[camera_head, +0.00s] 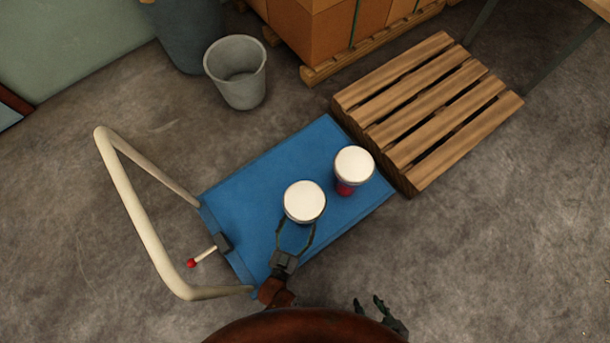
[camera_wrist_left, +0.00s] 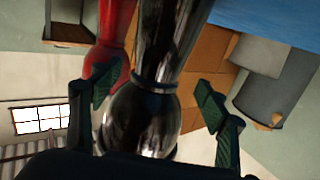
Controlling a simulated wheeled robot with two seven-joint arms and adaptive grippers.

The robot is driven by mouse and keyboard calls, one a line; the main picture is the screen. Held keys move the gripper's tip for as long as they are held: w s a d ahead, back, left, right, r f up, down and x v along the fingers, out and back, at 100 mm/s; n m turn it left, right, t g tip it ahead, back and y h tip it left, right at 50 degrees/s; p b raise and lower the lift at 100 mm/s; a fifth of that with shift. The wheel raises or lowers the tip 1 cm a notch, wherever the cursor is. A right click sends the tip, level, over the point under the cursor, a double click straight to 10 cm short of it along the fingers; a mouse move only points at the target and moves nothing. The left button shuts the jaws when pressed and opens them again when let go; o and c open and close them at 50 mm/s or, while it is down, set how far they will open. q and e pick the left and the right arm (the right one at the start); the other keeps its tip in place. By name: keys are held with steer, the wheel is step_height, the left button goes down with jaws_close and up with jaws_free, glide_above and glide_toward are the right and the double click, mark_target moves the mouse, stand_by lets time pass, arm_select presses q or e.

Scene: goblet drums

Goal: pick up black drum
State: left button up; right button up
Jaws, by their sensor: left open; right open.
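The black drum (camera_head: 305,201) stands on the blue cart, and in the head view I see mainly its round white head. Its glossy black body (camera_wrist_left: 150,115) shows in the left wrist view. My left gripper (camera_head: 296,230) is open, with a finger on either side of the drum's body; I cannot tell whether they touch it. These fingers also flank it in the left wrist view (camera_wrist_left: 158,98). My right gripper (camera_head: 380,312) is open and empty at the bottom edge, away from the drum, partly hidden by my body.
A red drum (camera_head: 345,188) with a white head stands close by, up and right. The blue cart (camera_head: 255,185) has a cream handle (camera_head: 150,220) at left. A wooden pallet (camera_head: 430,105) borders its right end. A grey bucket (camera_head: 243,92) stands behind. The cart's left half is free.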

arm_select(q)
steer(key=b+x, duration=0.2)
steer(key=x, duration=0.2)
steer(key=shift+w+d+f+b, duration=0.15)
steer(key=shift+w+d+b, duration=0.15)
steer(key=shift+b, duration=0.1)
steer(key=shift+w+d, duration=0.1)
steer(key=shift+w, duration=0.25)
arm_select(e)
steer(key=f, duration=0.1)
steer(key=f+t, duration=0.1)
steer(key=f, duration=0.1)
steer(key=shift+s+d+f+n+t, duration=0.3)
steer(key=shift+s+d+t, duration=0.05)
steer(key=shift+t, duration=0.05)
arm_select(q)
steer(key=shift+c, duration=0.4)
steer(key=c, duration=1.7)
steer(key=shift+r, duration=0.25)
jaws_close()
steer(key=shift+r, duration=0.1)
